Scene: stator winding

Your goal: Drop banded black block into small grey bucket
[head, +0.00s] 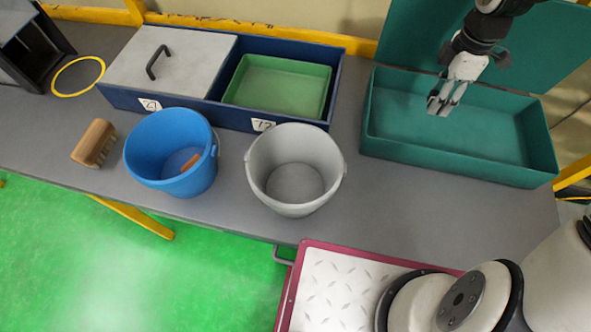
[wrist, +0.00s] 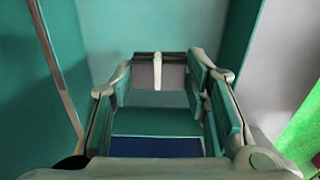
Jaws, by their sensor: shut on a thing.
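My gripper (head: 441,104) is over the open teal box at the right in the head view, its fingers pointing down. In the wrist view a dark grey-black block with a pale band (wrist: 145,76) sits between the fingertips (wrist: 160,82), and the gripper is shut on it. The small grey bucket (head: 258,176) stands upright on the table, left of my gripper and nearer the front edge. It looks empty.
The teal box (head: 460,172) has its lid raised behind. A blue bucket (head: 160,185) with an orange piece inside stands left of the grey one. A wooden brush (head: 94,142), yellow ring (head: 62,91) and navy box (head: 335,75) with green tray (head: 277,86) are on the grey table.

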